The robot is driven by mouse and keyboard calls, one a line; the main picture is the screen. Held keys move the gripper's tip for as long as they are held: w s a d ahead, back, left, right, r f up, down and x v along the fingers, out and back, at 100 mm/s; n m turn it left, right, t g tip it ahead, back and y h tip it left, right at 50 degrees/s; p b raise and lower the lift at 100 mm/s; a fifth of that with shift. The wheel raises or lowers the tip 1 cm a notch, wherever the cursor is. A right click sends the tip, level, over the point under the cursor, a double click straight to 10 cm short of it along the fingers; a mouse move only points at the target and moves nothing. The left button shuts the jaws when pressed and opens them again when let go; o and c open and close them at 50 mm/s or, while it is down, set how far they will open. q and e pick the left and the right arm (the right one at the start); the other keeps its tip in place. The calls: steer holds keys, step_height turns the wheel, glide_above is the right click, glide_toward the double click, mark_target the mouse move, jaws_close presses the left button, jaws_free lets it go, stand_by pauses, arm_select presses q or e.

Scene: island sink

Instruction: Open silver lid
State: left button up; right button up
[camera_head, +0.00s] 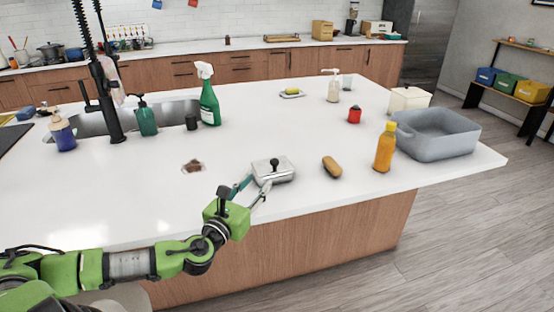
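A silver box with a flat silver lid (271,165) and a dark round knob (274,162) sits near the front edge of the white island counter. The lid lies on the box. My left gripper (253,189) is at the front left of the box, its two fingers spread apart, close to the box's near side. I cannot tell whether a fingertip touches it. Nothing shows between the fingers. My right gripper is not in view.
A brown brush (331,166), an orange bottle (384,148) and a grey basin (438,135) stand to the right. A brown patch (193,166) lies to the left. A green spray bottle (208,97) stands behind, by the sink. The counter's middle is mostly clear.

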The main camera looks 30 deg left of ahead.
mark_target(274, 160)
arm_select(q)
steer(key=shift+w+a+r, duration=0.1)
steer(key=shift+w, duration=0.45)
steer(key=shift+w+a+r, duration=0.1)
steer(key=shift+w, duration=0.45)
steer(key=shift+w+a+p, duration=0.1)
steer(key=shift+w+p, duration=0.2)
steer(key=shift+w, duration=0.5)
steer(key=w, duration=0.5)
steer(key=shift+w+a+f+p, duration=0.1)
steer(key=shift+w+a+p, duration=0.1)
steer(key=shift+a+p, duration=0.15)
steer(key=shift+w+a, duration=0.2)
steer(key=shift+w, duration=0.85)
steer(key=shift+w+f, duration=0.1)
steer(key=shift+w, duration=0.35)
jaws_close()
steer(key=shift+a, duration=0.1)
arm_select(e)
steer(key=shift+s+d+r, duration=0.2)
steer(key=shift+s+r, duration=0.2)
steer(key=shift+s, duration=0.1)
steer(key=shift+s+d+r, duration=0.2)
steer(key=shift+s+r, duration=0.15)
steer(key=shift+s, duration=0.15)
